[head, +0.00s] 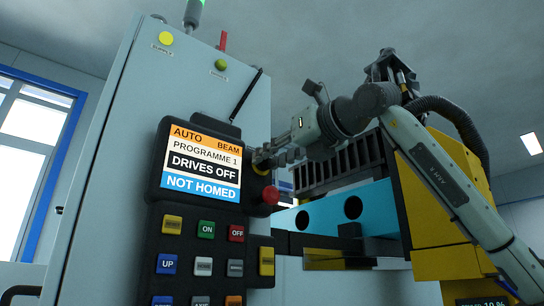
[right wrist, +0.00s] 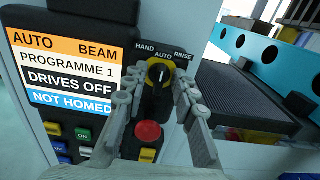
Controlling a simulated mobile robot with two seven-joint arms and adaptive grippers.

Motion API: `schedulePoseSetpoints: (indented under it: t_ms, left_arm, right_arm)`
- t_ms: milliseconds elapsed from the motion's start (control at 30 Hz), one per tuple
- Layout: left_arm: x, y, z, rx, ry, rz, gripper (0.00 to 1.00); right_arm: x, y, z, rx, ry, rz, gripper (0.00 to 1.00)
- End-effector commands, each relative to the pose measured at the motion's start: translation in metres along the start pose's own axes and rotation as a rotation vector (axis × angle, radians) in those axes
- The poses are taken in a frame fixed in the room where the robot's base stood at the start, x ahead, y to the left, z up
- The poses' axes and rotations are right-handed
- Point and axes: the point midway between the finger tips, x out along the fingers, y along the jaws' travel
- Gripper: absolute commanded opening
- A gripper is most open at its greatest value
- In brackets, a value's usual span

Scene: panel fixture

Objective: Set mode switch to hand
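The mode switch (right wrist: 157,73) is a black knob on a yellow plate, with the labels HAND, AUTO and RINSE above it. Its pale mark points up, toward AUTO. My right gripper (right wrist: 160,82) is open, with one finger on each side of the knob. I cannot tell whether the fingers touch it. The display (head: 201,163) reads AUTO, BEAM, PROGRAMME 1, DRIVES OFF, NOT HOMED. My left gripper is not in view.
A red mushroom button (right wrist: 148,131) sits just below the switch, close to my fingers. Coloured push buttons, such as a green ON button (head: 206,229), fill the panel below the display. A blue machine beam (head: 330,213) with round holes stands at the right.

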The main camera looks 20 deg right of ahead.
Motion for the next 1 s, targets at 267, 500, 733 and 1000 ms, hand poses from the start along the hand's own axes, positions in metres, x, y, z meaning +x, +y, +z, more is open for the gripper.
schedulePoseSetpoints:
  t_ms: [267,500,733,1000]
  left_arm:
    - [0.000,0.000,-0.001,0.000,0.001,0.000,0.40]
    - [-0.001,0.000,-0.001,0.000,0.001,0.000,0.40]
    - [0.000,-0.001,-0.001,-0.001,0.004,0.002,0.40]
    - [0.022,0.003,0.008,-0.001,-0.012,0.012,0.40]
  right_arm:
    - [0.000,0.000,0.000,0.000,0.000,0.000,0.00]
    - [0.000,0.000,0.000,-0.007,0.001,0.000,0.00]
    - [0.000,0.000,0.001,-0.077,0.001,0.000,0.00]
    - [0.000,0.001,0.001,-0.276,0.001,-0.001,0.00]
